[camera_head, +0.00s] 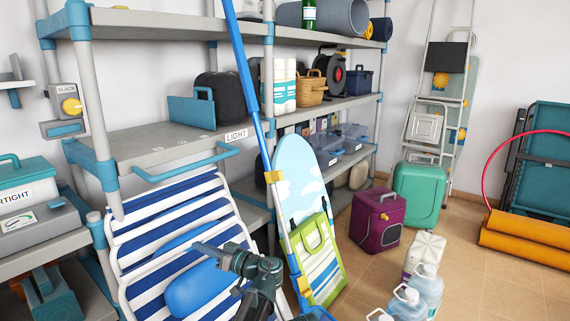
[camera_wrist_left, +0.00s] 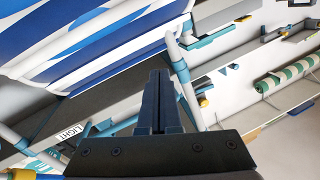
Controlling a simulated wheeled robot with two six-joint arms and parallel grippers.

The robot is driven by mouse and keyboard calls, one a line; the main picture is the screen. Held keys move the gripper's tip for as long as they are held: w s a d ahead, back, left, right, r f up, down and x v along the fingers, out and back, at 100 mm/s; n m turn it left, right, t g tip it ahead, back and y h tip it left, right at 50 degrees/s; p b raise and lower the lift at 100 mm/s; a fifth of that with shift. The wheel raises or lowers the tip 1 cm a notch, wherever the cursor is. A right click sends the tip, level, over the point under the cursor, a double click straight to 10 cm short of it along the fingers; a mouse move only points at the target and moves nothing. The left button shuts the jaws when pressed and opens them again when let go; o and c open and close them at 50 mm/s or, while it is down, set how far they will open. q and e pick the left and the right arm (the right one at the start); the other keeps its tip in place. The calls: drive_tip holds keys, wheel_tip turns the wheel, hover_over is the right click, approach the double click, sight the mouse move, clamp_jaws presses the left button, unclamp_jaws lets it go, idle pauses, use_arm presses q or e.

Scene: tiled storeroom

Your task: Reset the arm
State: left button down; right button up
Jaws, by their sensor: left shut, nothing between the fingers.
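My left gripper (camera_head: 203,248) is in the lower middle of the head view, in front of the blue-and-white striped deck chair (camera_head: 150,235). Its fingers point left, and its arm comes up from the bottom edge. In the left wrist view the two dark fingers (camera_wrist_left: 160,75) lie together, shut, with nothing between them. The striped fabric (camera_wrist_left: 100,40) shows beyond them at the upper left. My right gripper is not in view.
Grey shelving (camera_head: 165,140) with blue joints stands behind the chair. A long blue pole (camera_head: 243,75) and a cloud-patterned board (camera_head: 298,175) lean just right of the gripper. Water jugs (camera_head: 408,303) and a purple cooler (camera_head: 378,220) stand on the floor.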

use_arm(q)
drive_tip(key=s+a+f+m+g+h, duration=0.2)
drive_tip(key=s+f+m+g+h, duration=0.3)
drive_tip(key=s+f+h, duration=0.75)
drive_tip(key=s+d+f+m+g+h, duration=0.1)
drive_tip(key=s+d+f+m, duration=0.35)
drive_tip(key=s+d, duration=0.35)
drive_tip(key=s+d+f+m+g+h, duration=0.2)
drive_tip(key=s+d+f+m, duration=0.3)
drive_tip(key=d, duration=0.6)
wheel_tip(320, 180, up, 34)
drive_tip(key=s+n+p, duration=0.1)
drive_tip(key=p, duration=3.3)
drive_tip(key=shift+s+d+r+p, duration=0.15)
drive_tip(key=shift+s+d+p, duration=0.1)
drive_tip(key=shift+s+p, duration=0.1)
